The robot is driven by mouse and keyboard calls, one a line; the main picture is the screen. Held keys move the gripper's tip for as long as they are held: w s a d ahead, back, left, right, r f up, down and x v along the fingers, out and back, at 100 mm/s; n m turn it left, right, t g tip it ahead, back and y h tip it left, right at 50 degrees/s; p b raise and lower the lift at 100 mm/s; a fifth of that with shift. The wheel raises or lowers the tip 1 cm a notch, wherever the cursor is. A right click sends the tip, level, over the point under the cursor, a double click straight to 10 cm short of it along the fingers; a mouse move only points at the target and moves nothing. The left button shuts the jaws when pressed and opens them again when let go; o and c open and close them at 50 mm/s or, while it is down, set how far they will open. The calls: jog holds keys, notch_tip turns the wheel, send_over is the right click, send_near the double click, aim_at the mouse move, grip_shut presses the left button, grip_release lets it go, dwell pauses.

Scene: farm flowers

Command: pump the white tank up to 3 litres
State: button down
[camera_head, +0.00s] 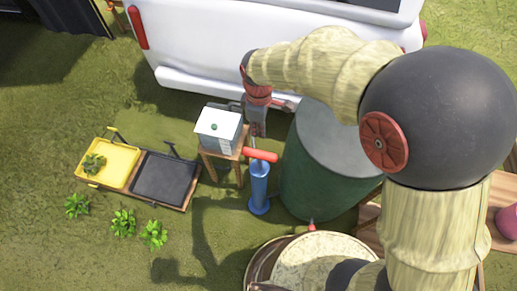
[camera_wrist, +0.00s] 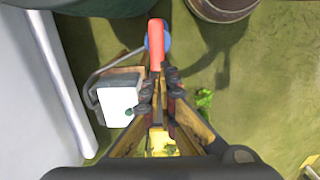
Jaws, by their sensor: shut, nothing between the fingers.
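The white tank (camera_head: 219,124) is a box with a green spot on top, standing on a small wooden stool. Faint lines show on its side, but I cannot read a level. It also shows in the wrist view (camera_wrist: 118,105). Beside it on the ground stands a blue pump (camera_head: 259,192) with a red bar handle (camera_head: 263,156). The handle appears in the wrist view (camera_wrist: 156,44), just beyond my fingertips. A dark hose (camera_wrist: 98,72) curves from the tank toward the pump. My gripper (camera_head: 255,142) is shut and empty, pointing down close above the handle; I cannot tell whether it touches.
A large green barrel (camera_head: 315,170) stands right of the pump. A white vehicle (camera_head: 250,45) is close behind. A board with a yellow tray (camera_head: 122,160) and a black tray (camera_head: 165,178) lies left. Small plants (camera_head: 123,222) dot the grass. A round tub (camera_head: 320,260) stands in front.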

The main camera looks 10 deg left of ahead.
aim_at(259, 154)
notch_tip(259, 154, down, 14)
jog(key=b, duration=0.5)
dwell(0.3)
notch_tip(259, 154, down, 10)
jog(key=b, duration=0.2)
jog(key=shift+r+b, duration=0.15)
jog(key=shift+b, duration=0.2)
jog(key=shift+s, duration=0.1)
jog(key=shift+r, duration=0.1)
notch_tip(259, 154, up, 14)
jog(key=p, duration=0.6)
jog(key=shift+p, duration=0.35)
